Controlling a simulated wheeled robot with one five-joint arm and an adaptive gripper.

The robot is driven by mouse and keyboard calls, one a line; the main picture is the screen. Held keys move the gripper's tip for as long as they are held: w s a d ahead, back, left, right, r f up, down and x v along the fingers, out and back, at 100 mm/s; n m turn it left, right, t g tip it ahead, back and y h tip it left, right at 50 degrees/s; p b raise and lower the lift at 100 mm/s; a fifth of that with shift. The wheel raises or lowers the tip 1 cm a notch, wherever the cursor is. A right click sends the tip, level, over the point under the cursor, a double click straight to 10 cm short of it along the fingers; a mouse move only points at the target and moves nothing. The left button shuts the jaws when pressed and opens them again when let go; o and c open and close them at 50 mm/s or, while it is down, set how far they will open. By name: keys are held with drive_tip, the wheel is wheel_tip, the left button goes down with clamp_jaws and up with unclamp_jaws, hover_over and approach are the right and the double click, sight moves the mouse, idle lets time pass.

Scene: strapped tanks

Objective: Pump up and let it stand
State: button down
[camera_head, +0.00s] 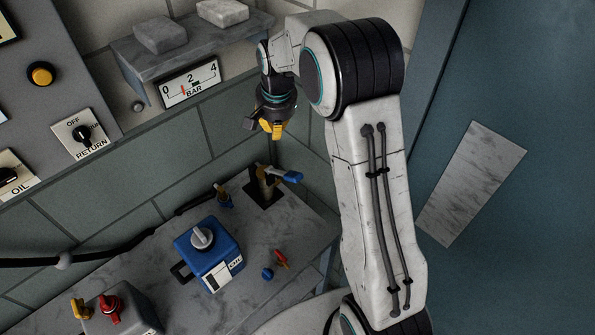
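My gripper (270,126) hangs at the end of my arm, above the back of the bench, with a yellow part at its lower end. Its fingers are small and dark, so I cannot tell whether it is open or shut. Below it, apart from it, stands a dark bracket (264,190) with a blue handle (291,177) pointing right; whether this is the pump is unclear. The bar gauge (190,84) on the wall has its red pointer between 0 and 2, left of a green mark. A blue tank (222,268) with a grey knob (202,237) stands on the bench.
A grey tank (130,318) with red and yellow taps is at lower left. A red handle (281,258) and blue knob (267,274) sit right of the blue tank. The panel has an OFF/RETURN switch (83,134) and yellow button (41,74). A shelf (190,53) holds two blocks.

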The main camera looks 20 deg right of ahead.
drive_tip(key=shift+m, duration=0.9)
drive_tip(key=b, duration=0.7)
hover_over(284, 173)
drive_tip(key=w, duration=0.1)
drive_tip(key=s+x, duration=0.1)
drive_tip(key=x, duration=0.5)
drive_tip(key=shift+s+d+f+b, duration=0.6)
drive_tip(key=shift+s+f+b, duration=0.15)
drive_tip(key=shift+b, duration=0.05)
drive_tip(key=c, duration=1.9)
unclamp_jaws()
clamp_jaws()
